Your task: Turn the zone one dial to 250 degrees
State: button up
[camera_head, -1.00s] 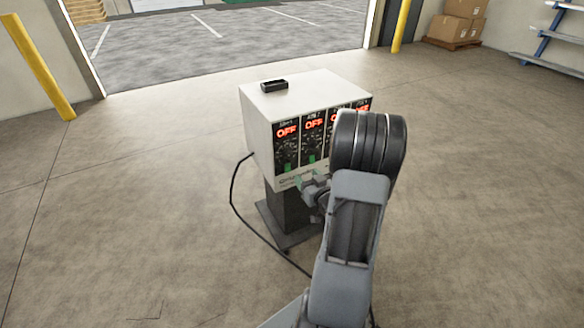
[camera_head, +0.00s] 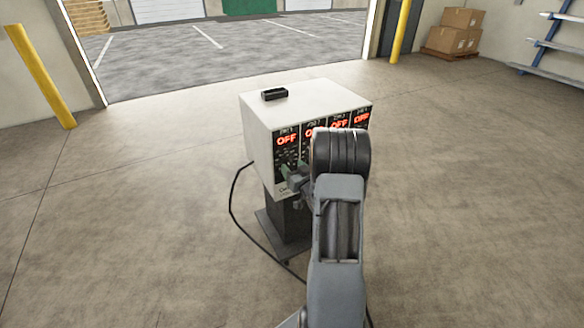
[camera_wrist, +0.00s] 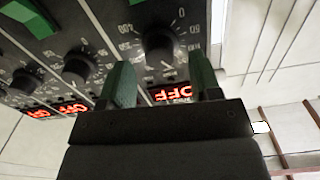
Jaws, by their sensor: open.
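The zone one panel is the leftmost on the front of the white controller box (camera_head: 257,150), and its red display (camera_head: 287,141) reads OFF. In the wrist view, which is upside down, the round black zone one dial (camera_wrist: 160,47) stands on a dark face with white scale marks. Its pointer setting is too unclear to read. My gripper (camera_wrist: 158,62) is open, its two green fingers on either side of the dial, with no clear contact. In the head view my gripper (camera_head: 294,180) is at the lower part of that panel and partly covers it.
Other zone panels with dials (camera_wrist: 78,67) and OFF displays (camera_head: 339,124) stand alongside. A green switch (camera_wrist: 30,18) shows on a neighbouring panel. A small black tray (camera_head: 274,94) lies on the box. A black cable (camera_head: 233,195) runs to the floor. The surrounding floor is clear.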

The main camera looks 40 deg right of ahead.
jog(key=shift+w, duration=0.6)
jog(key=c, duration=0.9)
